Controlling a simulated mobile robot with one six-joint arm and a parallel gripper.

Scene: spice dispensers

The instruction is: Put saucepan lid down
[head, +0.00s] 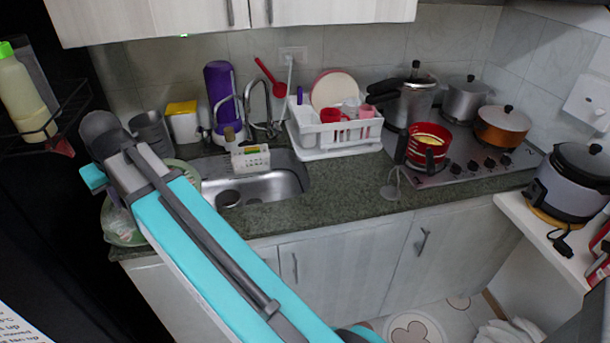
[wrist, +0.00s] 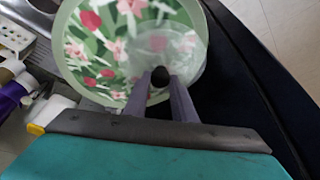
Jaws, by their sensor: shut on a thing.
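The saucepan lid (wrist: 187,50) is clear glass with a black knob (wrist: 160,76). In the wrist view my gripper (wrist: 161,84) is shut on the knob. The lid overlaps the right part of a round green floral tray (wrist: 83,62); I cannot tell whether it touches the tray. In the head view my arm reaches to the left end of the counter and hides most of the gripper and lid. The tray's rim (head: 128,241) shows beside the arm there. A red saucepan (head: 428,151) without a lid stands at the front left of the stove.
The sink (head: 262,187) lies right of the tray. A white dish rack (head: 335,133) stands behind the counter's middle. Pots, including a pressure cooker (head: 408,103), crowd the stove. Bare counter (head: 345,190) shows in front of the rack. A dark drop lies beside the tray.

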